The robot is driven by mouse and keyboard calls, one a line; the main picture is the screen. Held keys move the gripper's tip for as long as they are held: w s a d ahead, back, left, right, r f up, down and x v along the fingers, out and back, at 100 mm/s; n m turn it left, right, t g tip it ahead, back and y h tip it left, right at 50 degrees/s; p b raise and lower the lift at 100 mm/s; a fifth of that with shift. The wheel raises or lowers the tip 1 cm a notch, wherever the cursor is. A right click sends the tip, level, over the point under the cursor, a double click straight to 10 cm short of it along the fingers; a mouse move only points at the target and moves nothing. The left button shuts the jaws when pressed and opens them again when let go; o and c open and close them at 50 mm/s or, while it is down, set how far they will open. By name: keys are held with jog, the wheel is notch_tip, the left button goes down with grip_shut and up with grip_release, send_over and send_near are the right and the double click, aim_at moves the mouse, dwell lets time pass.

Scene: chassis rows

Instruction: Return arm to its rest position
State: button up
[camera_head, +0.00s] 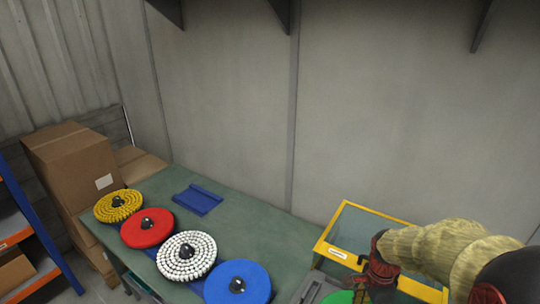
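My arm (430,247) enters from the lower right, with a tan covered link that leads left to a dark red joint (380,266). Below that joint the arm runs down to the bottom edge of the picture. My gripper does not show, so I cannot see whether it is open, shut or holding anything. The arm passes in front of a yellow-framed box with a clear top (351,222) and hides part of it.
A green bench (270,228) carries yellow (104,210), red (132,234), white (172,262) and blue (223,280) discs, and a blue flat piece (197,199). A green disc (337,297) shows at the bottom edge. Cardboard boxes (75,165) and a shelf rack (30,230) stand left.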

jog(key=s+a+r+n+t+b, duration=0.3)
jog(key=s+n+b, duration=0.3)
jog(key=n, duration=0.2)
jog(key=s+a+r+n+t+b, duration=0.3)
jog(key=s+a+r+n+b, duration=0.2)
jog(key=n, duration=0.4)
jog(key=shift+s+a+r+b, duration=0.3)
jog(key=shift+s+r+b, duration=0.5)
jog(key=shift+b, duration=0.45)
jog(key=shift+s+f, duration=0.1)
jog(key=shift+s, duration=0.05)
